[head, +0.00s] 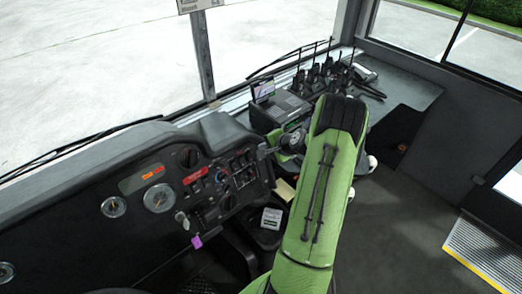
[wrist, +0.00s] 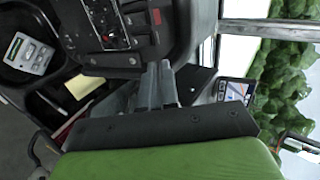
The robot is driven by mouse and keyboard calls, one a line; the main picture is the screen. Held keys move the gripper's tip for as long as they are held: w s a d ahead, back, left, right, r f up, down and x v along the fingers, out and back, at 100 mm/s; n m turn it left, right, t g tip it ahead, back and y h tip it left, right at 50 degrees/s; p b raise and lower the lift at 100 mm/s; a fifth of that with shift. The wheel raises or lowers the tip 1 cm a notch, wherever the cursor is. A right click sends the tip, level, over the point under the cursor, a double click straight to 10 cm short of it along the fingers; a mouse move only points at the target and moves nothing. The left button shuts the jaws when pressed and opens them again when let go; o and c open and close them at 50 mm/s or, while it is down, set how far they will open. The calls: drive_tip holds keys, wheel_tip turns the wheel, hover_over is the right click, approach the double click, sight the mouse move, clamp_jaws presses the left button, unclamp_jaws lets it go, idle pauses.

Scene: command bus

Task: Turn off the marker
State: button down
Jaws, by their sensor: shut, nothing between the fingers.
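The black dashboard (head: 130,195) carries gauges, knobs and a panel of switches (head: 235,178) at its right end. That panel also shows in the wrist view (wrist: 112,25), with knobs and small red marks. I cannot tell which control is the marker; labels are too small to read. My gripper (head: 262,153) is just right of the panel's right edge in the head view. In the wrist view my gripper (wrist: 158,66) is shut and empty, its fingertips by the panel's lower edge. Whether it touches the panel is unclear. My green arm hides part of the floor and side console.
A grey device with a small screen (head: 263,90) and several radios (head: 315,72) stand on the ledge behind my arm. A small white box (head: 271,218) and a yellow paper (head: 285,190) lie below the panel. The floor (head: 400,220) at right is clear.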

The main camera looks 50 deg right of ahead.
drive_tip(key=v, duration=0.4)
drive_tip(key=shift+w+r, duration=0.15)
drive_tip(key=shift+r, duration=0.2)
